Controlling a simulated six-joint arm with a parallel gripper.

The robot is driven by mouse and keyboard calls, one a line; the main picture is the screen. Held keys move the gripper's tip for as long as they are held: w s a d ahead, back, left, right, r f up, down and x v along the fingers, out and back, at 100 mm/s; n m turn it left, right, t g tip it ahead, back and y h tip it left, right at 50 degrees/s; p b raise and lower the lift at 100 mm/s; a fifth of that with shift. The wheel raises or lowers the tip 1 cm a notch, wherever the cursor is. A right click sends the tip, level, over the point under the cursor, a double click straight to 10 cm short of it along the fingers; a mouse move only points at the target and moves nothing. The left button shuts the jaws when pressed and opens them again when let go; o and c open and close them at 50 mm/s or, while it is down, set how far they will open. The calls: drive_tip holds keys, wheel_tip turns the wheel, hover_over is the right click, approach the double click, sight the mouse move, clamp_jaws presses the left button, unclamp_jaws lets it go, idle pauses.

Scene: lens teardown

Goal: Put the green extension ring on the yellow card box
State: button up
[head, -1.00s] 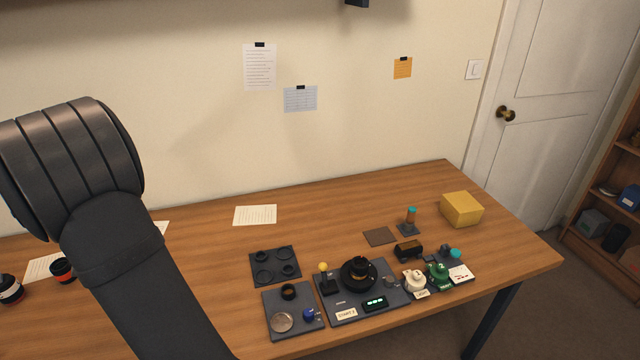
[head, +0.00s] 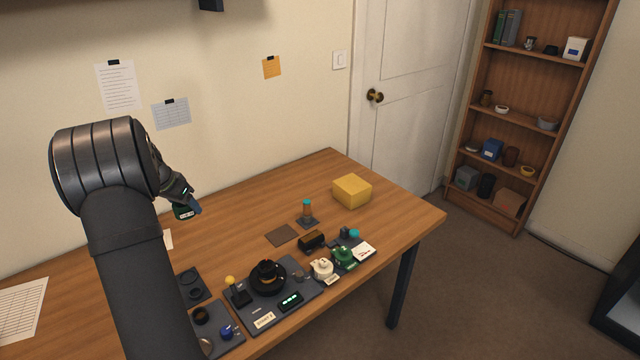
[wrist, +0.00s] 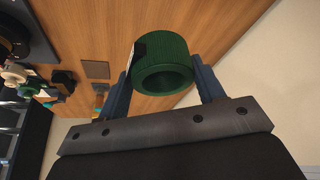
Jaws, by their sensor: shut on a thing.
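The green extension ring (wrist: 163,66) is between the two fingers of my gripper (wrist: 163,88) in the wrist view, and the fingers are shut on it. It is a ribbed green cylinder with an open bore and a pale and black patch on its side. In the head view my gripper (head: 190,210) is above the left part of the table, partly hidden behind my own arm, and the ring is hard to make out there. The yellow card box (head: 352,191) sits at the far right of the table, well to the right of my gripper. Its top is bare.
A small stand with an orange and teal bottle (head: 307,212) is left of the box. The wooden table (head: 250,205) between gripper and box is mostly clear.

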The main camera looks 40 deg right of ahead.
drive_tip(key=s+d+r, duration=0.1)
drive_tip(key=s+d, duration=0.2)
drive_tip(key=d, duration=1.5)
drive_tip(key=s+d+r, duration=0.1)
drive_tip(key=s+d, duration=0.7)
drive_tip(key=d, duration=0.4)
drive_tip(key=s+d+r+n, duration=0.1)
drive_tip(key=s+d, duration=0.6)
drive_tip(key=d, duration=0.4)
drive_tip(key=s+d+r, duration=0.1)
drive_tip(key=s+d, duration=0.7)
drive_tip(key=d, duration=0.4)
hover_over(354, 187)
drive_tip(key=s+a, duration=0.1)
drive_tip(key=a, duration=0.1)
drive_tip(key=shift+t, duration=0.3)
drive_tip(key=f, duration=0.6)
drive_tip(key=shift+d+f, duration=0.25)
drive_tip(key=shift+f, duration=2.15)
drive_tip(key=shift+f, duration=0.1)
drive_tip(key=shift+f, duration=0.1)
drive_tip(key=o, duration=1)
drive_tip(key=shift+o, duration=0.2)
